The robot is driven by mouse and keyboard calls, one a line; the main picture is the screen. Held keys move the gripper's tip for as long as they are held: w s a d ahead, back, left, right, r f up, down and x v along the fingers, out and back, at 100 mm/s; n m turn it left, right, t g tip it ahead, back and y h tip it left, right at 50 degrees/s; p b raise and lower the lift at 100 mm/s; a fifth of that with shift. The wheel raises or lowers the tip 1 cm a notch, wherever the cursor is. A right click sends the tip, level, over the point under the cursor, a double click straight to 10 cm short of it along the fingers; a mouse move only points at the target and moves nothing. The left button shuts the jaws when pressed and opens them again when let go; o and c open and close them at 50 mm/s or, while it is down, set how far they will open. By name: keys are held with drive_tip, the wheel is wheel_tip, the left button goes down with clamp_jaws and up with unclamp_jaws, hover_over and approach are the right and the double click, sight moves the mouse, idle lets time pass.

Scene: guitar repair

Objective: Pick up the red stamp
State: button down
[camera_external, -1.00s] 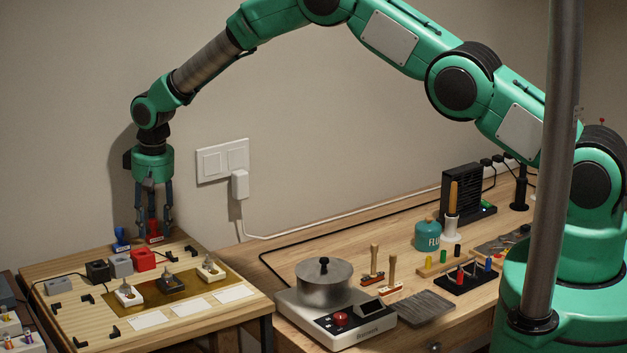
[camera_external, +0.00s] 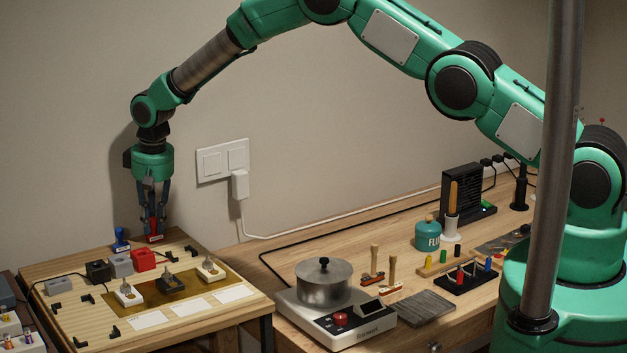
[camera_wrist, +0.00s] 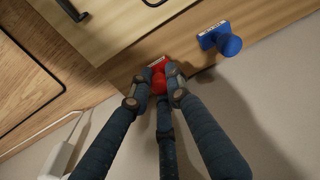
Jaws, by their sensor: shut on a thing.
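The red stamp (camera_external: 155,237) stands at the back edge of the small wooden table, near the wall. Its red handle (camera_wrist: 158,82) shows between my fingers in the wrist view, partly hidden by them. My gripper (camera_external: 153,222) points straight down over it, with its fingers shut on the stamp. The stamp's base looks to be at table level; I cannot tell whether it touches the wood. A blue stamp (camera_external: 121,240) stands just left of it, apart from my fingers; it also shows at the upper right in the wrist view (camera_wrist: 222,39).
Red (camera_external: 143,260), grey (camera_external: 121,265) and black (camera_external: 98,271) blocks stand just in front of the stamps. The wall (camera_external: 80,150) is close behind.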

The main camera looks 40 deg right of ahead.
sight(154, 218)
drive_tip(key=shift+r, duration=1.6)
drive_tip(key=shift+s+d+r, duration=0.1)
drive_tip(key=shift+s+d, duration=0.05)
drive_tip(key=shift+s, duration=0.15)
drive_tip(key=s+d, duration=0.2)
drive_tip(key=s, duration=0.2)
drive_tip(key=s+d+r, duration=0.1)
drive_tip(key=s+d, duration=0.1)
drive_tip(key=s, duration=0.3)
drive_tip(key=s+d, duration=0.2)
drive_tip(key=s, duration=0.2)
drive_tip(key=shift+s+d+r, duration=0.15)
drive_tip(key=shift+s+d, duration=0.15)
drive_tip(key=shift+s, duration=0.1)
